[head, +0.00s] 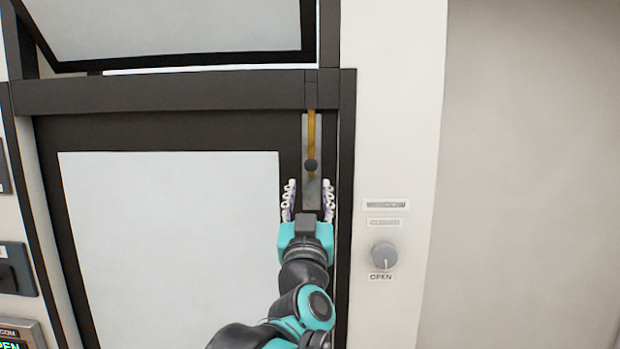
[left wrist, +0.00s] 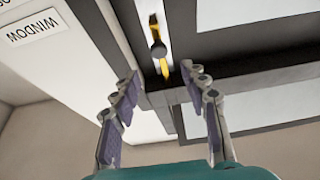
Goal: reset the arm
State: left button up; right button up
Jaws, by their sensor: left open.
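My left gripper (head: 308,200) is open and empty in front of the dark window frame in the head view. Its two fingers stand apart, just below a dark round knob (head: 310,165) on a yellow lever (head: 311,130). The lever sits in a grey upright slot plate (head: 312,195) on the frame. The left wrist view shows both open fingers (left wrist: 165,105), with the knob (left wrist: 158,49) and yellow lever (left wrist: 164,68) beyond and between them. The fingers do not appear to touch the knob. My right gripper is not in view.
A pale lower panel (head: 170,250) fills the frame on the left, and an upper panel (head: 160,25) is tilted out above it. A grey knob (head: 384,255) marked OPEN is on the white wall to the right. A WINDOW label (left wrist: 33,27) shows in the wrist view.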

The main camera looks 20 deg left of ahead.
pick_arm(q)
jog(key=shift+s+d+f, duration=0.2)
jog(key=shift+s+f, duration=0.1)
jog(key=shift+s, duration=0.3)
jog(key=shift+f, duration=0.1)
jog(key=s+d+f+m+g+h+b, duration=0.25)
jog(key=f+b, duration=0.45)
jog(key=f, duration=0.7)
jog(key=s+d+f+m+g+h+b, duration=0.1)
jog(key=f+g+h+b, duration=0.15)
jog(key=f+b, duration=0.85)
jog(key=s+d+f+m+g+h+b, duration=0.1)
jog(key=d+f+m+h+b, duration=0.15)
jog(key=f, duration=1.55)
jog(key=s+a+f+n+g+b, duration=0.1)
jog(key=s+f+b, duration=0.4)
jog(key=f, duration=0.8)
jog(key=s+a+f+n+g+y+b, duration=0.1)
jog(key=s+a+f+g+b, duration=0.3)
jog(key=f, duration=1)
jog(key=s+a+f+n+g+y+b, duration=0.1)
jog(key=s+f+g+b, duration=0.3)
jog(key=f, duration=0.9)
jog(key=s+a+b, duration=0.1)
jog(key=s+b, duration=0.1)
jog(key=s, duration=0.1)
jog(key=shift+s+a+f, duration=0.2)
jog(key=shift+a, duration=0.05)
jog(key=shift+y, duration=0.25)
